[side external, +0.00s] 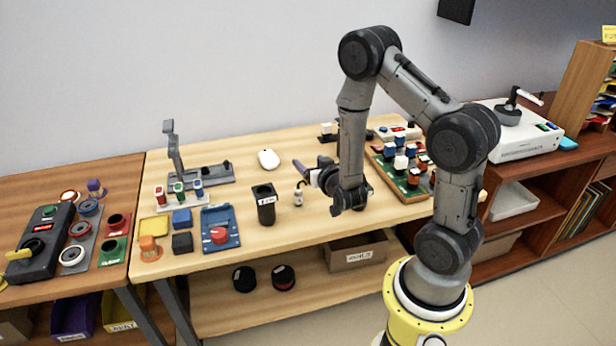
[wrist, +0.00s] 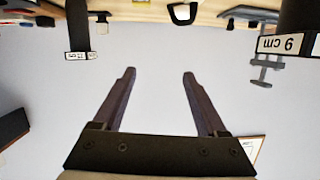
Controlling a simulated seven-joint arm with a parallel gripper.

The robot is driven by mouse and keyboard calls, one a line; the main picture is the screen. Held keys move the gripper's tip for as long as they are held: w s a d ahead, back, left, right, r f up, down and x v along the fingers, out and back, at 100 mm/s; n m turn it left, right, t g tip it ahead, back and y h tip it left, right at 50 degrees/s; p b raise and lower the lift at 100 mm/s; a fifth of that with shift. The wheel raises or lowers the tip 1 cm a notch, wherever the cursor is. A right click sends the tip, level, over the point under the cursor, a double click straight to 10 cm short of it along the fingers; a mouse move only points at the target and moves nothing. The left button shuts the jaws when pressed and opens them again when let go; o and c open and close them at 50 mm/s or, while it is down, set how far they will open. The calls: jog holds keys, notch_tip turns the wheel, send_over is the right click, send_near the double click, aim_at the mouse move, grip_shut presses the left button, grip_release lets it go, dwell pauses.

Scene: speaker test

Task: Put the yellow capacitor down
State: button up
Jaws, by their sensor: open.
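My gripper (side external: 302,174) is above the middle of the light wood table, pointing left. In the wrist view its two dark fingers (wrist: 159,74) are wide apart, with only pale wall between them. I cannot pick out the yellow capacitor for certain in either view. A green board (side external: 413,193) with several small red, white and dark parts lies to the right, partly hidden behind my arm. A small pale upright item (side external: 298,194) stands on or just above the table below my gripper; its kind is unclear.
A black labelled cup (side external: 265,204) stands left of my gripper. Bare tabletop shows around the cup.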

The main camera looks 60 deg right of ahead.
jog(key=s+f, duration=0.1)
jog(key=f, duration=0.1)
jog(key=s+d+f+g, duration=0.1)
jog(key=f, duration=0.1)
jog(key=s+f+g, duration=0.1)
jog(key=f, duration=0.1)
jog(key=shift+s+d, duration=0.15)
jog(key=shift+d, duration=0.1)
jog(key=x, duration=0.7)
jog(key=shift+w+d+f, duration=0.1)
jog(key=shift+w+d, duration=0.05)
jog(key=shift+w, duration=0.15)
jog(key=shift+w+a+x, duration=0.1)
jog(key=shift+x, duration=1.3)
jog(key=shift+w+a+x, duration=0.15)
jog(key=shift+x, duration=1.3)
grip_shut()
